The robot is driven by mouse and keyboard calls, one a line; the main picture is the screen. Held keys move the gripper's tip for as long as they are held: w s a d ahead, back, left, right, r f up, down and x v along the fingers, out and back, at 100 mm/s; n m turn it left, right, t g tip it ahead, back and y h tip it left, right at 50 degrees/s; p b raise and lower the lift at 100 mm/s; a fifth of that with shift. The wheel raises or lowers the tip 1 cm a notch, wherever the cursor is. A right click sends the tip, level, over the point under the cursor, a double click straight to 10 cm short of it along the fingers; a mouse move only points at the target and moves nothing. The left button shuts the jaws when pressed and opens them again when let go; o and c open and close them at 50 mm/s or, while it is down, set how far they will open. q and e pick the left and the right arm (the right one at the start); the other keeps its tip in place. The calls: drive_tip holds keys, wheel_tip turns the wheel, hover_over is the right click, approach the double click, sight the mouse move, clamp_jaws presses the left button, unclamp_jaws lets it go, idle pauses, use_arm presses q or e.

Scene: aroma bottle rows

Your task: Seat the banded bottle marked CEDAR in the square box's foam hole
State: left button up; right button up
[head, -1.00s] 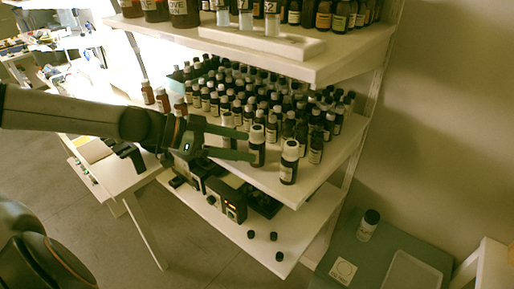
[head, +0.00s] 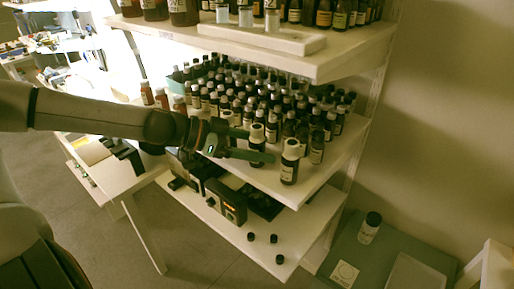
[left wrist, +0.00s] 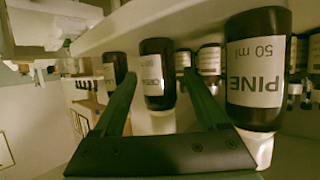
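A dark bottle with a white cap (head: 257,137) stands at the front of the middle shelf. It also shows in the left wrist view (left wrist: 157,82), upside down in the picture; its small label looks like CEDAR but is hard to read. My left gripper (head: 262,146) is open at this bottle, and it shows in the left wrist view (left wrist: 158,74) with one finger on each side and gaps to the bottle. A white square piece with a round mark (head: 344,273), possibly the square box, lies on the low grey-green surface. My right gripper is not in view.
A larger bottle marked PINE (left wrist: 255,72) stands close beside the right finger; it is probably the front bottle in the head view (head: 290,162). Many bottles crowd behind. An upper shelf (head: 320,65) overhangs. A dark-capped bottle (head: 370,226) and a pale tray (head: 415,272) stand lower right.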

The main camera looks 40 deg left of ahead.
use_arm(q)
clamp_jaws()
idle(0.4)
